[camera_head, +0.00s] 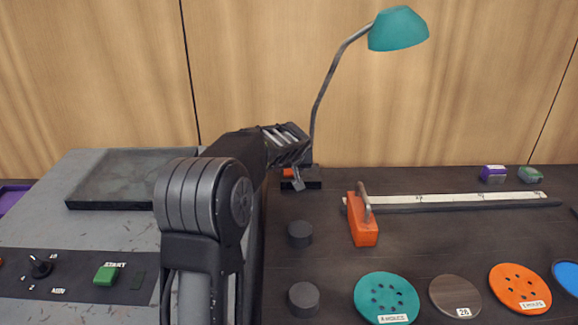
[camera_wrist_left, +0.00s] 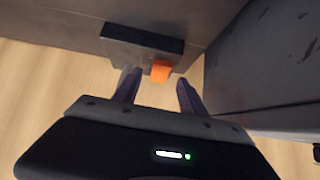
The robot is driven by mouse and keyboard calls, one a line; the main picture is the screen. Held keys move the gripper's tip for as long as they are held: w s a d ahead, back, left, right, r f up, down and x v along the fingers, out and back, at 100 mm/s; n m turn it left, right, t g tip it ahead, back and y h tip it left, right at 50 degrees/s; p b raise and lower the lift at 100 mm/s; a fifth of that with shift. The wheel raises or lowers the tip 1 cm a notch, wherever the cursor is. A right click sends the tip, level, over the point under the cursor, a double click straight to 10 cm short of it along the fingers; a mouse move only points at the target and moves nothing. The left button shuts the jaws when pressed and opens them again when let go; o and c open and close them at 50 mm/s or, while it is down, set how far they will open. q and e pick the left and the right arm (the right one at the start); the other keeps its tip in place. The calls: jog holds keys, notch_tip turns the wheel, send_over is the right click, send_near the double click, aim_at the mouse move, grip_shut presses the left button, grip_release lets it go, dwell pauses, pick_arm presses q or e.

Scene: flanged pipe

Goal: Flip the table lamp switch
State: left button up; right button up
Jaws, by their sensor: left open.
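The table lamp (camera_head: 397,29) has a teal shade on a thin bent grey stem and a dark base (camera_head: 314,178) at the back of the bench. An orange switch (camera_head: 288,172) sits on the base, partly hidden by my left gripper in the head view. In the left wrist view the orange switch (camera_wrist_left: 160,70) shows on the black base (camera_wrist_left: 142,44), just beyond and between the fingertips. My left gripper (camera_head: 298,180) is open, reaching down over the base; its fingers (camera_wrist_left: 156,82) hold nothing. I cannot tell whether a fingertip touches the switch. My right gripper is not in view.
A grey machine (camera_head: 100,220) with a green start button (camera_head: 106,275) stands left, close beside my arm. An orange-handled tool (camera_head: 363,228), a long ruler (camera_head: 450,200), dark cylinders (camera_head: 301,234) and coloured discs (camera_head: 387,298) lie to the right. A wooden wall (camera_head: 480,90) is behind.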

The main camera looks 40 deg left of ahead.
aim_at(289, 170)
pick_arm(q)
jog(key=shift+x, duration=1.1)
jog(key=shift+c, duration=0.2)
jog(key=shift+r, duration=0.1)
grip_shut()
